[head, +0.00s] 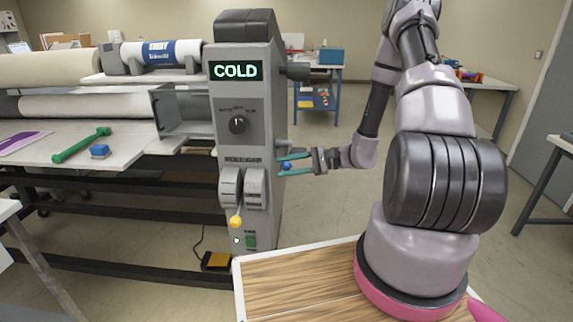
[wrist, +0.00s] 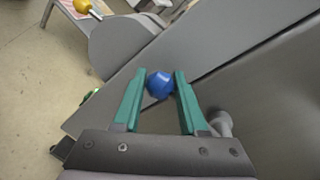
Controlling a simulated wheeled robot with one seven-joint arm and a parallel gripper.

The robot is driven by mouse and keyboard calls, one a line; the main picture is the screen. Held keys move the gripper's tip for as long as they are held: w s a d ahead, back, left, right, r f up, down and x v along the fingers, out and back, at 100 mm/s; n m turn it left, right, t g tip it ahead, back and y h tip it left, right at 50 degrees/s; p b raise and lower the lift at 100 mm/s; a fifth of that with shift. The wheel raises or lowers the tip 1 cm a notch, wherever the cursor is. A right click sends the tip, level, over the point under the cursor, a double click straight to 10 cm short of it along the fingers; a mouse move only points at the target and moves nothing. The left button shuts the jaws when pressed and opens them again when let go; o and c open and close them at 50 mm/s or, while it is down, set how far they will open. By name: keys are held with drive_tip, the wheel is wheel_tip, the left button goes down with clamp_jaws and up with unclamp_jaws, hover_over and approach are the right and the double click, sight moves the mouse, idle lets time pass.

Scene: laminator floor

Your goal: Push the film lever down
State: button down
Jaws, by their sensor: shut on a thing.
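The grey laminator cabinet (head: 243,100) stands left of my arm, with a lit COLD display. A blue ball knob (head: 287,166) is beside its right side; it also shows in the wrist view (wrist: 159,85). My gripper (head: 281,166) reaches in from the right. Its green fingers (wrist: 165,73) are shut on the blue knob, near their tips. The knob's stem is hidden. A second lever with a yellow knob (head: 236,221) hangs on the cabinet's front, and the yellow knob is at the wrist view's top left (wrist: 83,5). No label marks either as the film lever.
A grey round stub (wrist: 221,122) sticks out close to the right finger. A dial (head: 238,125) is on the cabinet front. Open floor lies behind my arm.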

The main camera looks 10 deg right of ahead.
drive_tip(key=shift+d+f, duration=0.1)
drive_tip(key=shift+f, duration=0.05)
drive_tip(key=shift+c, duration=2.3)
unclamp_jaws()
drive_tip(key=shift+w, duration=0.1)
drive_tip(key=v, duration=1)
drive_tip(key=shift+d, duration=0.35)
drive_tip(key=shift+r, duration=0.25)
